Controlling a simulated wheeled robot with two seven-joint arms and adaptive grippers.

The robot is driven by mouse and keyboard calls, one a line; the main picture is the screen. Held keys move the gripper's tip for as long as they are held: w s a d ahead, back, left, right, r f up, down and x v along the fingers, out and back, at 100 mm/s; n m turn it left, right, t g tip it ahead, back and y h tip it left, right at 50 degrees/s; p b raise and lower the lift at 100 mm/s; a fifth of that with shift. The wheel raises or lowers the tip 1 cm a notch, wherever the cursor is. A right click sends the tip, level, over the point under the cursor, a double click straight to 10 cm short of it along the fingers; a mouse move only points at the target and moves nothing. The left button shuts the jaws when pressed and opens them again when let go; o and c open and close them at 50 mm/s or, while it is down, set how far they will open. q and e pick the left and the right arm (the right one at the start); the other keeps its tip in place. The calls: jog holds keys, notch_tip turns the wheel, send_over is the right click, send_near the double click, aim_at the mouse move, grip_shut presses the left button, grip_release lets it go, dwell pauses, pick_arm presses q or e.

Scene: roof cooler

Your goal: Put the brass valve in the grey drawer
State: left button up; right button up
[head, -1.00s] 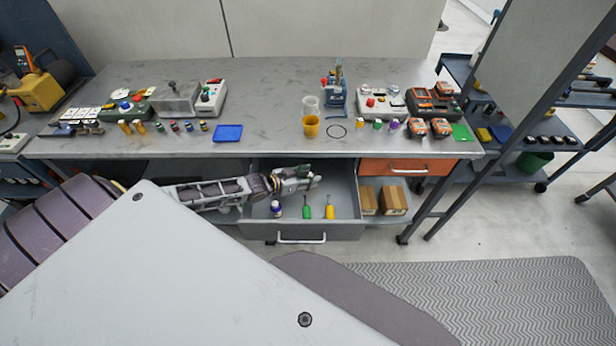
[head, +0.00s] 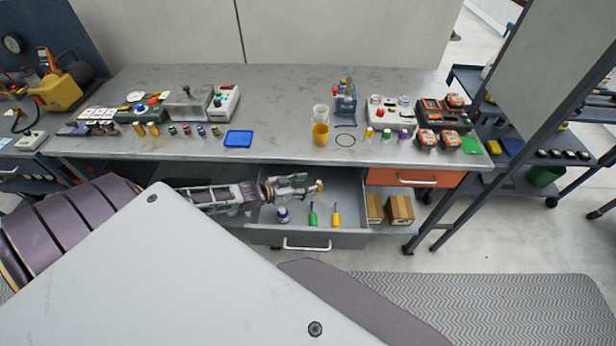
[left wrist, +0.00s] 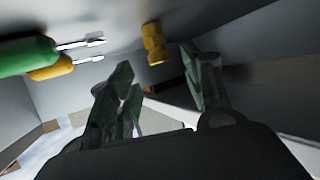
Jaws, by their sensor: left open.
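The brass valve (left wrist: 154,43) is a small yellow-brass piece in the left wrist view, just beyond and between the fingertips. In the head view it is a small brass spot (head: 320,185) at the gripper's tip. My left gripper (head: 307,184) is inside the pulled-out grey drawer (head: 345,238), near its back. Its green-grey fingers stand apart in the left wrist view (left wrist: 160,78), with nothing seen clamped between them. I cannot tell whether the valve rests on the drawer floor. My right gripper is out of view.
In the drawer lie a green-handled screwdriver (head: 313,218), a yellow-handled screwdriver (head: 336,219) and a small white-and-blue bottle (head: 283,215). A shut orange drawer (head: 415,178) is to the right, above cardboard boxes (head: 399,209). The bench top (head: 275,100) is above.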

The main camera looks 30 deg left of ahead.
pick_arm(q)
jog(key=shift+s+a+r, duration=0.25)
jog(key=shift+s, duration=0.4)
jog(key=shift+s+a+r, duration=0.15)
jog(key=shift+s, duration=0.1)
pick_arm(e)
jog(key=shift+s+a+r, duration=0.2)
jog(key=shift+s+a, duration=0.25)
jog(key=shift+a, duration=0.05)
pick_arm(q)
jog(key=shift+p, duration=0.3)
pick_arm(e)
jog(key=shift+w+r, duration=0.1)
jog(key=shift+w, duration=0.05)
pick_arm(q)
jog(key=shift+r+p, duration=0.65)
jog(key=shift+r, duration=0.1)
notch_tip(320, 180, up, 8)
jog(key=p, duration=0.8)
jog(key=shift+r, duration=0.15)
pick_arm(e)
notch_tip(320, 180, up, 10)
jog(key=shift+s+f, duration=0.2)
pick_arm(q)
jog(key=shift+r+p, duration=0.15)
jog(key=shift+p, duration=0.2)
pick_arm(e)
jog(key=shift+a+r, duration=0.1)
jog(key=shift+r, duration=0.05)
